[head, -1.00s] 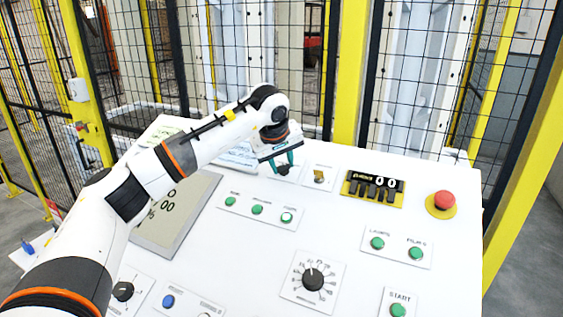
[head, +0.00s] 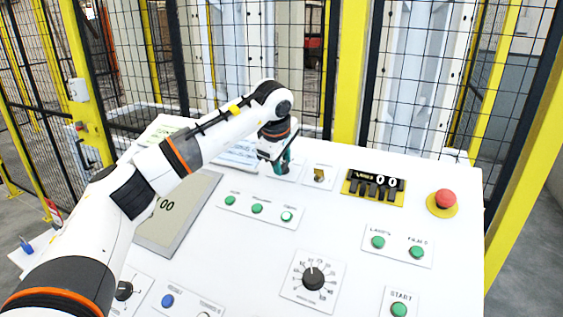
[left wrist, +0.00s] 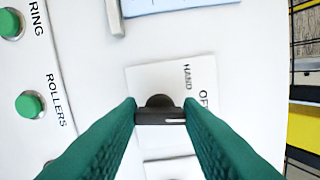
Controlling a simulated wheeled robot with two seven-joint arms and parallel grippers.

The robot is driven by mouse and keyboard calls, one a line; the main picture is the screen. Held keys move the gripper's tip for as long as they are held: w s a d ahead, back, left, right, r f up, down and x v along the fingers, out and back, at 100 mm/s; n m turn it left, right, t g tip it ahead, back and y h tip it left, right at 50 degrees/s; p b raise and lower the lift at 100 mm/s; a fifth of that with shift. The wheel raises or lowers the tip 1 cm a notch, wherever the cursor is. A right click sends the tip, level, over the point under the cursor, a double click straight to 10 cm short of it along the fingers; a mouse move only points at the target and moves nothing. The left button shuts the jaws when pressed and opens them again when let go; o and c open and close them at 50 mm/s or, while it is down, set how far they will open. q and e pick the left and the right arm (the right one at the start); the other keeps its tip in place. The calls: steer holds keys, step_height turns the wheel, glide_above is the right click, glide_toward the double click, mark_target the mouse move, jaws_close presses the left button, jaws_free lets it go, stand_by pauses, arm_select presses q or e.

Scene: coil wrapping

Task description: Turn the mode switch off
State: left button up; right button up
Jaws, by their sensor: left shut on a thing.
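The mode switch (left wrist: 160,101) is a black knob on a white plate with the labels HAND and OFF, seen in the left wrist view. A white line on its bar points to the right in that view, towards the OFF side. My left gripper (left wrist: 160,115) has its green fingers shut on the knob's bar, one on each side. In the head view my left gripper (head: 283,166) points down at the panel's back edge and hides the knob. My right gripper is not in view.
The white control panel (head: 250,255) carries green buttons (head: 257,208), a black dial (head: 313,278), a yellow-black counter (head: 375,188) and a red emergency stop (head: 444,199). A small key-like switch (head: 319,176) stands just right of my gripper. Mesh fencing rises behind.

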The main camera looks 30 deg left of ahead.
arm_select(q)
steer(key=shift+n, duration=0.9)
steer(key=o, duration=1)
steer(key=b+v, duration=0.3)
steer(key=v, duration=0.9)
steer(key=shift+f, duration=0.1)
